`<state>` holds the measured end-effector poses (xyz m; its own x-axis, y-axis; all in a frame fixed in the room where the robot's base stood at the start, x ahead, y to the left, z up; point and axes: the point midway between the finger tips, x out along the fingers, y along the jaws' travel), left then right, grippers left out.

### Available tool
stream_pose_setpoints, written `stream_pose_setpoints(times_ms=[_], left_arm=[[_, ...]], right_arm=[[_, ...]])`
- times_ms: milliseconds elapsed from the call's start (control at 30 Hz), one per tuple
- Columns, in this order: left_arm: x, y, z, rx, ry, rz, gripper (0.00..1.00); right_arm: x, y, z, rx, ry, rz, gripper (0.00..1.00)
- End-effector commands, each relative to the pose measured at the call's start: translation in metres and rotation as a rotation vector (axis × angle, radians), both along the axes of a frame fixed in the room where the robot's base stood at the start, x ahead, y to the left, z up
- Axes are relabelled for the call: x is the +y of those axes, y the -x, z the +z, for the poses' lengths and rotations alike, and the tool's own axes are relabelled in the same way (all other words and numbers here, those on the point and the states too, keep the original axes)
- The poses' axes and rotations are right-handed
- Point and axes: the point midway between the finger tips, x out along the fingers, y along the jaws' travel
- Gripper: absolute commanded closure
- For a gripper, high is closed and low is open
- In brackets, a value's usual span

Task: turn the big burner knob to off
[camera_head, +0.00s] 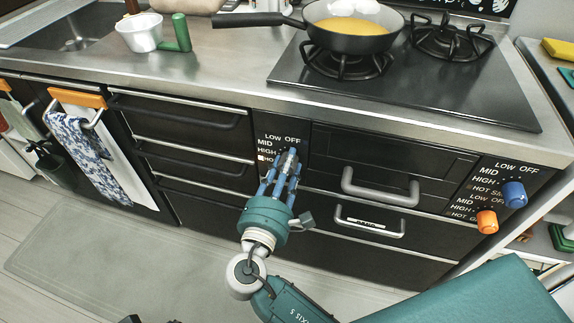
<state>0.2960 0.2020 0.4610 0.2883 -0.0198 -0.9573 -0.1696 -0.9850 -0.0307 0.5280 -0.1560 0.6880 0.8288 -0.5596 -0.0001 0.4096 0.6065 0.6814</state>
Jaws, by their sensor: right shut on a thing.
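The big burner knob is at the dark control panel (267,141) left of the drawers, marked LOW, OFF, MID and HIGH. My right gripper (288,157) reaches up to this panel and is shut on the knob. The blue fingers cover nearly all of the knob, so I cannot tell which mark it points to. The fingertips are just below the OFF mark. My left gripper is not in view.
A blue knob (514,194) and an orange knob (487,222) sit on another panel at right. A frying pan (352,40) with yellow food stands on the black hob (440,95). Drawer handles (380,190) stick out right of my gripper.

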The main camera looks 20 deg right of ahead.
Motion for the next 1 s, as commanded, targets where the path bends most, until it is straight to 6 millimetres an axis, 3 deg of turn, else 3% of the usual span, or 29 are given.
stream_pose_setpoints(times_ms=[600,633,700,1000], left_arm=[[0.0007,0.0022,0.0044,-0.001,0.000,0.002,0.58],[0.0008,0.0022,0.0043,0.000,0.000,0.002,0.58],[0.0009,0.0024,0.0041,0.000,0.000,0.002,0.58],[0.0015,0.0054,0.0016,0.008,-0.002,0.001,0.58]], right_arm=[[-0.0001,0.0003,-0.0004,-0.028,-0.045,-0.001,0.95],[-0.0001,0.0003,-0.0004,-0.028,-0.045,-0.001,0.63],[-0.0001,0.0003,-0.0003,-0.028,-0.044,0.000,0.50],[0.0004,0.0008,-0.0004,-0.027,-0.043,0.000,0.50]])
